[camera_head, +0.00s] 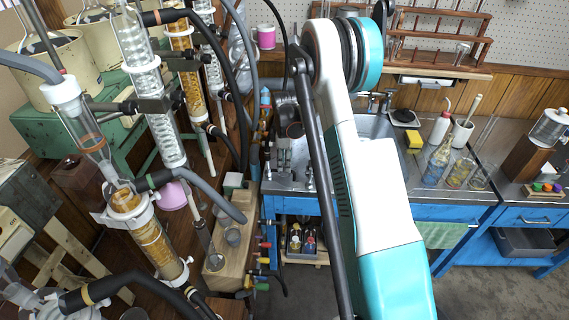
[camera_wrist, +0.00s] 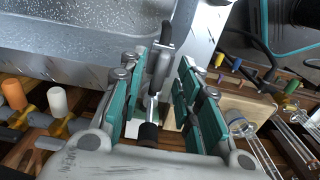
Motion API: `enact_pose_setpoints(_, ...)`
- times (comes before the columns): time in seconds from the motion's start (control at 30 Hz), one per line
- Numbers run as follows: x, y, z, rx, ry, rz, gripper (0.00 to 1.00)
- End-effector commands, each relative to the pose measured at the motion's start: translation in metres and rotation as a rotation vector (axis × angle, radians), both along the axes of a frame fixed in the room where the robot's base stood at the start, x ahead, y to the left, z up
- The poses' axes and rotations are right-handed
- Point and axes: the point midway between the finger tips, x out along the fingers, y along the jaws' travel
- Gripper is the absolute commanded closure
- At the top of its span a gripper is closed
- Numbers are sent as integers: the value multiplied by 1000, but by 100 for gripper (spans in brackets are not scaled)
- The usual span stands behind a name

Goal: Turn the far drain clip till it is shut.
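In the wrist view my gripper (camera_wrist: 163,64) is open, with its two teal-padded fingers spread to either side of a metal clip-like fitting (camera_wrist: 153,98). The fitting has a grey lever at its far end and a black end nearer the camera. It stands between the fingers with a visible gap on each side; I cannot tell whether anything touches. It looks like a drain clip, but its angle and whether it is open or shut are unclear. In the head view my gripper (camera_head: 284,155) is small and partly hidden, beside the sink edge, and the clip cannot be made out.
A grey speckled sink surface (camera_wrist: 75,45) lies beyond the fingers. Orange (camera_wrist: 14,93) and white (camera_wrist: 58,101) capped fittings stand at left. Glass columns (camera_head: 150,90) and dark hoses crowd the left of the head view. A wooden block (camera_head: 228,258) holds small glassware.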

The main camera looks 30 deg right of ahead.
Motion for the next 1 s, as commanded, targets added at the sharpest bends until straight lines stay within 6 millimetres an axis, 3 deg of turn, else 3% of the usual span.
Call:
enact_pose_setpoints(0.3,0,0,-2,0,0,0,69)
enact_pose_setpoints(0.43,0,0,-2,0,0,0,99)
enact_pose_setpoints(0.47,0,0,-2,0,0,0,100)
enact_pose_setpoints(1.0,0,0,-2,-2,1,-88,100)
